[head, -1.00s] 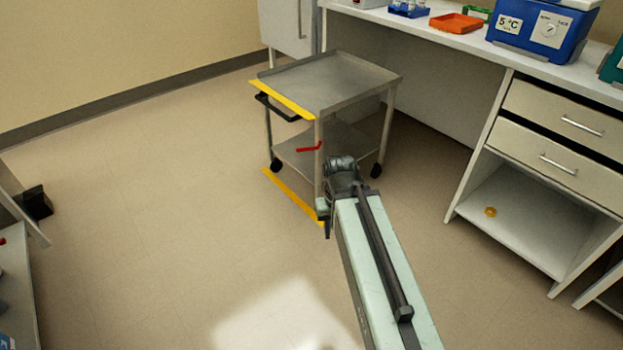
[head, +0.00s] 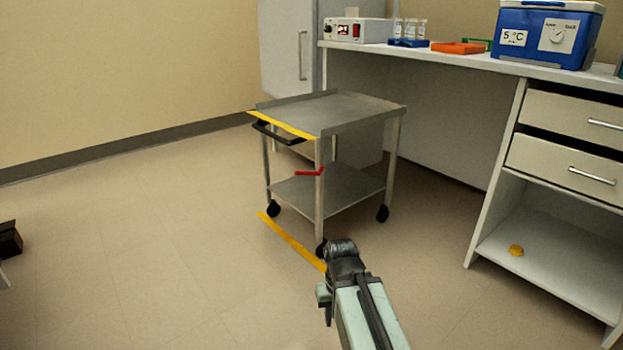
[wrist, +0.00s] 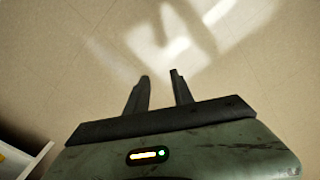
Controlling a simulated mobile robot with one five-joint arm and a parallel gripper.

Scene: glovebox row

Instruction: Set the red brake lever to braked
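The red brake lever (head: 309,173) is a small bent bar low on the front leg of a grey metal cart (head: 345,112), between the cart's top and its lower shelf. It sticks out roughly level to the left of the leg. My gripper (wrist: 161,78) shows two dark fingers standing apart over bare floor in the wrist view, with nothing between them. In the head view my arm's end is in front of and below the cart, apart from the lever, and the fingers are hard to make out there.
The cart has a black handle (head: 278,133) and stands by yellow floor tape (head: 291,241). A bench (head: 440,60) with a blue cooler (head: 546,35) and drawers stands at the right. A yellow object (head: 516,250) lies on its lower shelf.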

